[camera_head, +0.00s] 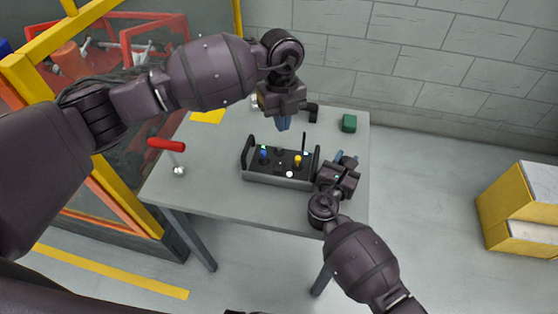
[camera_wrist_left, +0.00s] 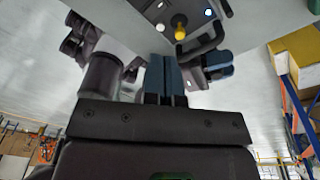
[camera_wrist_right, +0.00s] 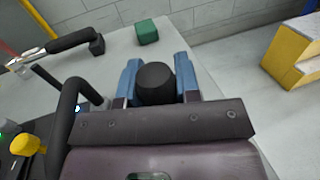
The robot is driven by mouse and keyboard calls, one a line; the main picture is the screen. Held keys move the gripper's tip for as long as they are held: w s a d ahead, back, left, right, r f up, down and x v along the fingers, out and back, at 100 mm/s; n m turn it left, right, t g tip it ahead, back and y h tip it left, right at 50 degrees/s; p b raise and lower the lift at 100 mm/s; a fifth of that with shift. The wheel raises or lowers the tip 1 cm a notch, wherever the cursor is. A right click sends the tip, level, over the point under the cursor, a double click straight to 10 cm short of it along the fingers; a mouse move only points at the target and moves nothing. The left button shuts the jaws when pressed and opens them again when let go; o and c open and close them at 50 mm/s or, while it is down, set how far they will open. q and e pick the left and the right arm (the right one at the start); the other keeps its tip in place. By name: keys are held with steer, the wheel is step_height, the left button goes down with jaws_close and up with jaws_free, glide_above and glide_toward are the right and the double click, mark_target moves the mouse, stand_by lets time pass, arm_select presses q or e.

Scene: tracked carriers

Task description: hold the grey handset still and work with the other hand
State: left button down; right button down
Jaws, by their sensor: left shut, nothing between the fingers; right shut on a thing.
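The grey handset (camera_head: 270,179) lies on the table, with black end handles, a blue-topped stick (camera_head: 264,154), a yellow-topped stick (camera_head: 298,160) and small pale buttons. Part of it, with the yellow knob (camera_wrist_left: 179,25), shows in the left wrist view. My right gripper (camera_head: 348,157) is at the handset's right end. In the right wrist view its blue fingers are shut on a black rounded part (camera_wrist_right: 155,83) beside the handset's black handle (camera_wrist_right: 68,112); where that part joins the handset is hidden. My left gripper (camera_head: 283,124) is shut and empty above the handset's far side.
Yellow-and-white boxes (camera_head: 518,210) stand on the floor at right. A block wall is behind.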

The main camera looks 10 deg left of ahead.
mark_target(277, 169)
arm_select(q)
steer(key=shift+s+a+r+n, duration=0.15)
steer(key=shift+r+n, duration=0.15)
steer(key=shift+n, duration=1.45)
steer(key=shift+s+r+n, duration=0.2)
steer(key=shift+r+n, duration=0.1)
steer(key=shift+n, duration=1.5)
steer(key=shift+s+a+r+n, duration=0.15)
steer(key=shift+r+n, duration=0.15)
steer(key=shift+n, duration=1.45)
steer(key=f, duration=0.4)
steer(key=s+f, duration=0.1)
steer(key=f, duration=0.9)
steer(key=shift+s, duration=0.35)
